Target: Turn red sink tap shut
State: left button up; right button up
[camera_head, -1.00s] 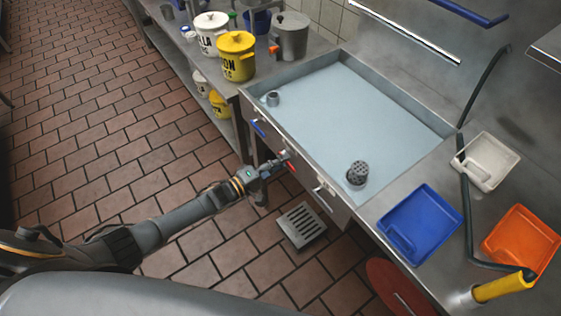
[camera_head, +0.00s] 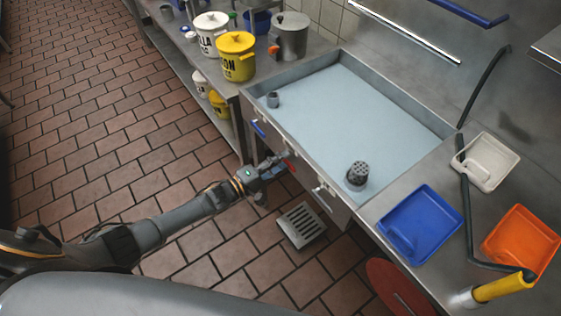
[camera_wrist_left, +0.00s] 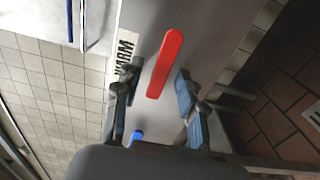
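The red sink tap handle (camera_head: 289,164) is on the front panel of the sink (camera_head: 352,101). In the left wrist view the red handle (camera_wrist_left: 165,63) is a long flat lever, slightly tilted, between the two fingers. My left gripper (camera_head: 277,163) is at the panel beside the handle; in the wrist view its fingers (camera_wrist_left: 155,88) are spread, with gaps to the lever on both sides. A blue tap handle (camera_head: 258,128) is further left on the panel. The lever's pivot is not clear. My right gripper is not in view.
The sink holds pale water with a perforated strainer (camera_head: 357,173). Blue (camera_head: 432,213), orange (camera_head: 529,236) and white (camera_head: 489,158) trays lie on the right counter. Buckets, including a yellow one (camera_head: 237,66), stand on the left counter. A floor drain (camera_head: 301,222) lies below; floor at left is clear.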

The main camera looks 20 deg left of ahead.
pick_arm(q)
jog(key=v, duration=1.2)
dwell(0.3)
jog(key=s+a+f+m+g+y, duration=0.25)
jog(key=s+f+y, duration=0.2)
jog(key=f, duration=0.65)
jog(key=s+a+f+m+g+y, duration=0.25)
jog(key=s+f+y, duration=0.2)
jog(key=f, duration=0.65)
jog(key=s+d+f+m+g, duration=0.1)
jog(key=s+f, duration=0.4)
jog(key=s, duration=0.5)
jog(key=s+d+f+m+g+y, duration=0.1)
jog(key=s+f+m+g, duration=0.3)
jog(key=s, duration=0.6)
jog(key=s+d+f+m+g+y, duration=0.1)
jog(key=s+f, duration=0.4)
jog(key=s, duration=0.5)
jog(key=shift+s+d+f+m+g, duration=0.2)
jog(key=shift+d+f+m+g, duration=0.2)
jog(key=shift+d+m+g, duration=0.55)
jog(key=shift+a, duration=0.15)
